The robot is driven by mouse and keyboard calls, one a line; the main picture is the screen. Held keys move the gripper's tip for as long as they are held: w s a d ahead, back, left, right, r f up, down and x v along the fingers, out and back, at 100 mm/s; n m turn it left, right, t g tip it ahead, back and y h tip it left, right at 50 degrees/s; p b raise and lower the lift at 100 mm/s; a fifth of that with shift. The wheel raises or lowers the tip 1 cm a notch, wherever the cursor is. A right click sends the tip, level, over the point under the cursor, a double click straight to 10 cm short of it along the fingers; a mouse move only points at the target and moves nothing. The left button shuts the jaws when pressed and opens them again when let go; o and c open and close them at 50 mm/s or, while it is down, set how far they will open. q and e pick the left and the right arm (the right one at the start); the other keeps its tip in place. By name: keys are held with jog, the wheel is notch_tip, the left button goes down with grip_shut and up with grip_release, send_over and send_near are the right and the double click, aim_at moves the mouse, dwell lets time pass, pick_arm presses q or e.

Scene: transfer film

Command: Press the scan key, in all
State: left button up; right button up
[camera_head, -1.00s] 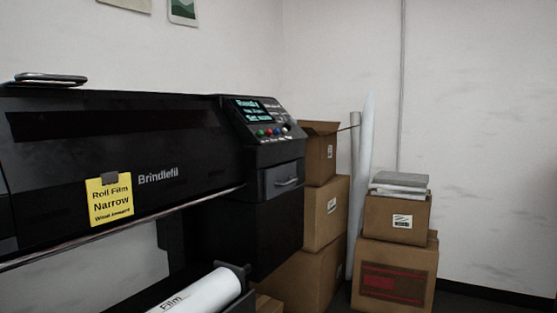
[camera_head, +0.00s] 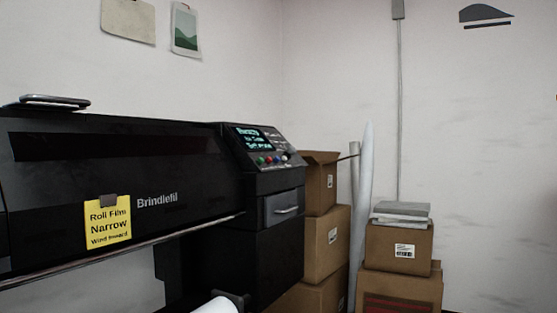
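A large black printer (camera_head: 185,175) marked "Brindlefil" fills the left of the head view. Its control panel (camera_head: 264,147) is at the printer's right end, with a lit screen (camera_head: 254,137) whose small text is hard to read. Below the screen is a row of small coloured keys (camera_head: 269,160), with green, red and blue among them. I cannot tell which one is the scan key, as the labels are too small. Neither of my grippers is in view.
A yellow note (camera_head: 108,222) reading "Roll Film Narrow" hangs on the printer's front. A white roll (camera_head: 217,305) shows at the bottom edge. Stacked cardboard boxes (camera_head: 325,240) and upright tubes (camera_head: 365,190) stand right of the printer. More boxes (camera_head: 399,247) stand further right.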

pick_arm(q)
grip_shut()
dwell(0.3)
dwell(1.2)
